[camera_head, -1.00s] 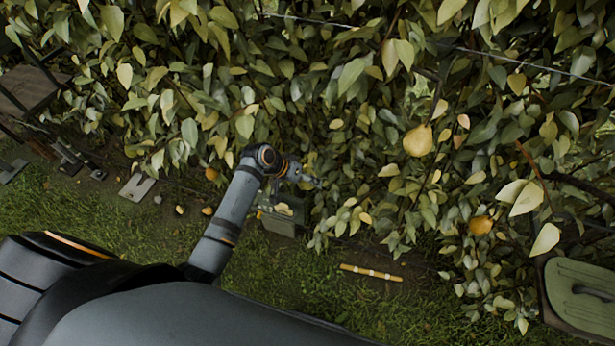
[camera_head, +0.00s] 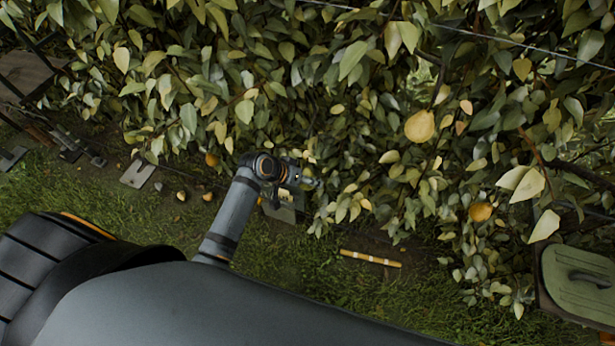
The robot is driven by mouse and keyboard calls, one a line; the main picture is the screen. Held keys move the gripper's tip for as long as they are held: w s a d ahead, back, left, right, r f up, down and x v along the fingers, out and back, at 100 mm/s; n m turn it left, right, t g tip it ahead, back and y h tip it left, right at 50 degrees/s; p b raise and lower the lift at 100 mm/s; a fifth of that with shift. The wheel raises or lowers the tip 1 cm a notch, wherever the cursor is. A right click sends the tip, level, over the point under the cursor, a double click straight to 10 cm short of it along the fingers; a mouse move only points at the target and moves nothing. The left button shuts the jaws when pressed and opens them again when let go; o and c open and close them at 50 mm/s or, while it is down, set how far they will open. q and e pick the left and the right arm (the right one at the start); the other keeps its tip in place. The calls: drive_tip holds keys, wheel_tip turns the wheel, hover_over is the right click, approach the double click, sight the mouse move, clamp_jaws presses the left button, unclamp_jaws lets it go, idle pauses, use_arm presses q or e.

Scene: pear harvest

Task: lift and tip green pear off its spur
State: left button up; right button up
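My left gripper (camera_head: 308,182) is small in the picture, at the end of my grey arm, in front of the lower leaves of the hedge-like pear tree. Its fingers blend into the leaves, and I cannot tell whether they are open or hold anything. I cannot clearly pick out a green pear; a pale greenish patch shows just above the gripper among leaves. A yellow pear (camera_head: 419,126) hangs at right of centre, well apart from the gripper. An orange-yellow pear (camera_head: 480,212) hangs lower right, and another orange fruit (camera_head: 211,160) shows left of my wrist. My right gripper is not in view.
A yellow banded stick (camera_head: 370,258) lies on the soil. A green-lidded container (camera_head: 580,280) is at the right edge. A wire (camera_head: 470,32) crosses the foliage. Grass in front is open.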

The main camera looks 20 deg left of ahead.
use_arm(q)
drive_tip(key=s+d+m+t+b, duration=0.2)
drive_tip(key=s+m+t+b, duration=0.1)
drive_tip(key=s+t+b, duration=0.4)
drive_tip(key=s+b, duration=0.1)
drive_tip(key=b, duration=0.2)
drive_tip(key=shift+d+y+b, duration=0.15)
drive_tip(key=shift+y+b, duration=0.2)
drive_tip(key=shift+y, duration=0.05)
drive_tip(key=shift+r, duration=0.1)
drive_tip(key=w+g+p, duration=0.1)
drive_tip(key=w+p, duration=0.1)
drive_tip(key=p, duration=0.1)
drive_tip(key=w+a+n+g+p, duration=0.1)
drive_tip(key=w+g+p, duration=0.1)
drive_tip(key=p, duration=0.2)
drive_tip(key=w+a+n+g+p, duration=0.1)
drive_tip(key=w+g+p, duration=0.1)
drive_tip(key=p, duration=0.1)
drive_tip(key=shift+w+r+h, duration=0.2)
drive_tip(key=shift+w+h, duration=0.05)
drive_tip(key=shift+h, duration=0.05)
drive_tip(key=shift+w+a+n+g+p, duration=0.1)
drive_tip(key=shift+w+n+g+p, duration=0.25)
drive_tip(key=shift+g, duration=0.25)
drive_tip(key=shift+w+f+g, duration=0.25)
drive_tip(key=shift+w+g, duration=0.15)
